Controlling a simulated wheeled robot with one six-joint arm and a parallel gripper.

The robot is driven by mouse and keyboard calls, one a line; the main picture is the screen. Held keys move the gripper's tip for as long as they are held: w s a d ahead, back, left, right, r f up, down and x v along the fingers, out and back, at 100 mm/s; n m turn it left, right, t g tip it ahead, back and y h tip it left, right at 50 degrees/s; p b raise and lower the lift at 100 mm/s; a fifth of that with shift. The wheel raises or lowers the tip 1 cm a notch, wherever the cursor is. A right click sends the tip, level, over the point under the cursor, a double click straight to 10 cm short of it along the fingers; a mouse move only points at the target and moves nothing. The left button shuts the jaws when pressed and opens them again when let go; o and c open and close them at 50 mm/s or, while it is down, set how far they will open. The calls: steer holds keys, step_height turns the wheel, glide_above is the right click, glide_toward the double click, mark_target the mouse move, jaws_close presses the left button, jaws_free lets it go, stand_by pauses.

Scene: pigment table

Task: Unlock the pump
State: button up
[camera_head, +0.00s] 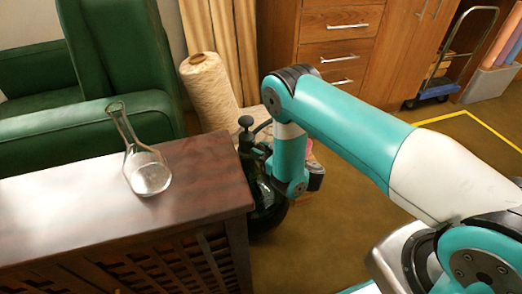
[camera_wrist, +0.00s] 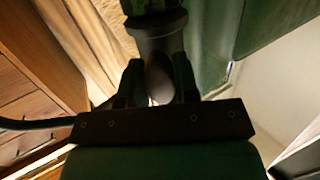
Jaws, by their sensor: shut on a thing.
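The pump (camera_head: 264,205) is a dark green bottle with a black top and an upright plunger knob (camera_head: 246,122). In the head view it is roughly upright beside the right end of the dark wooden table, partly hidden by my arm and the table edge. In the wrist view the two dark fingers of my gripper (camera_wrist: 158,88) sit on either side of a grey part of the pump (camera_wrist: 158,45). My gripper is shut on it. The fingers are mostly hidden in the head view. I cannot tell whether the bottle touches the floor.
A glass flask (camera_head: 147,172) stands on the wooden table (camera_head: 60,215). A green armchair (camera_head: 90,125) is behind the table. A large cream spool (camera_head: 209,90) and wooden drawers (camera_head: 335,55) are behind the pump. Open brown floor (camera_head: 355,215) lies to the right.

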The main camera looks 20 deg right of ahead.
stand_by(0.5)
steer(key=o, duration=0.6)
steer(key=shift+o, duration=0.2)
steer(key=shift+s, duration=0.1)
